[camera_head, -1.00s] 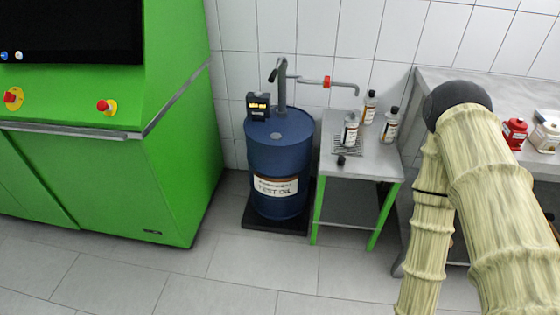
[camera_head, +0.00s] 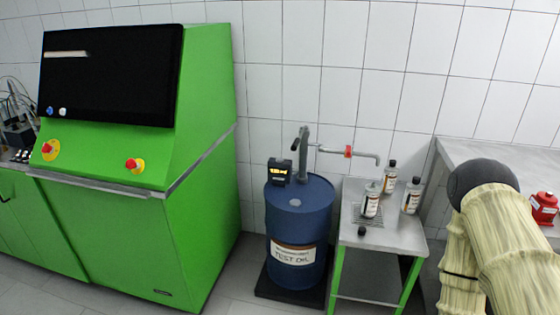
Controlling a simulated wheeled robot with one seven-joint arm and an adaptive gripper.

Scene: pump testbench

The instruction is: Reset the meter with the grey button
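The meter (camera_head: 279,171) is a small black box with a lit yellow display, on top of the blue test oil drum (camera_head: 299,225) at its left rear. Its grey button is too small to make out. A grey hand pump (camera_head: 303,150) rises from the drum, and its spout with a red fitting (camera_head: 348,151) reaches right over the small table. My arm, in a pale sleeve, shows at the right edge, well right of the drum. My gripper is not in view.
The small steel table (camera_head: 399,238) with green legs holds several bottles, one on a grate (camera_head: 369,220), and a black cap (camera_head: 362,231). A green test bench (camera_head: 190,235) stands left. A workbench (camera_head: 480,153) with a red container (camera_head: 544,205) is at right.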

